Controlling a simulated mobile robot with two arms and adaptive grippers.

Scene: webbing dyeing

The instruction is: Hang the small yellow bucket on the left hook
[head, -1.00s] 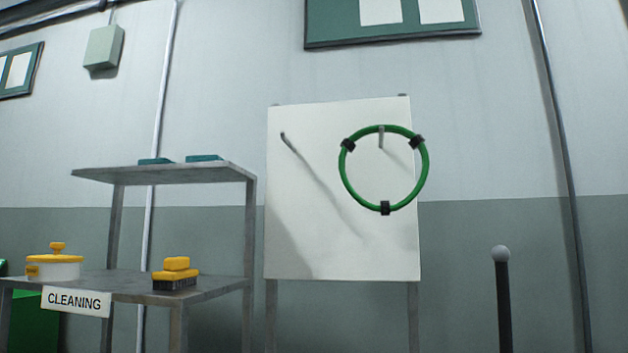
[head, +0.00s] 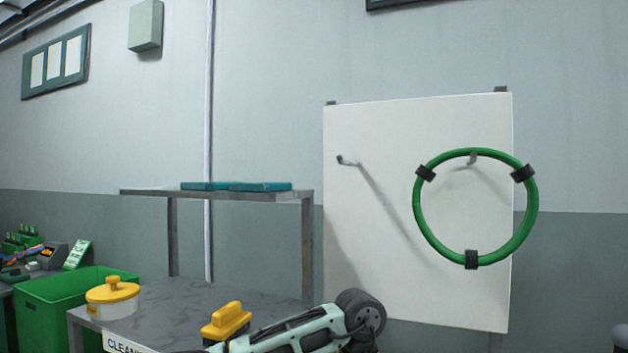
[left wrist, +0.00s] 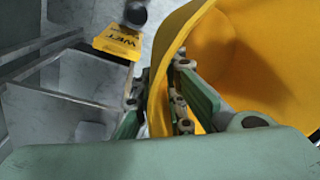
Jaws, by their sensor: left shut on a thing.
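The yellow bucket (left wrist: 250,50) fills the right of the left wrist view, its open inside facing the camera. My left gripper (left wrist: 163,88) is shut on its wall near the rim, one green finger on each side. The bucket does not show in the head view, where only part of my arm is seen at the bottom. The left hook (head: 346,161) is a bare metal peg at the upper left of the white board (head: 365,235). The right hook (head: 473,159) carries a green ring (head: 417,206) with black clips. My right gripper is out of view.
A grey shelf (head: 150,193) with teal slabs stands left of the board. Its lower top (head: 185,300) holds a yellow-lidded pot (head: 112,298) and a yellow brush (head: 226,321). A green bin (head: 60,305) is farther left. The left wrist view shows a yellow "WET" sign (left wrist: 118,43).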

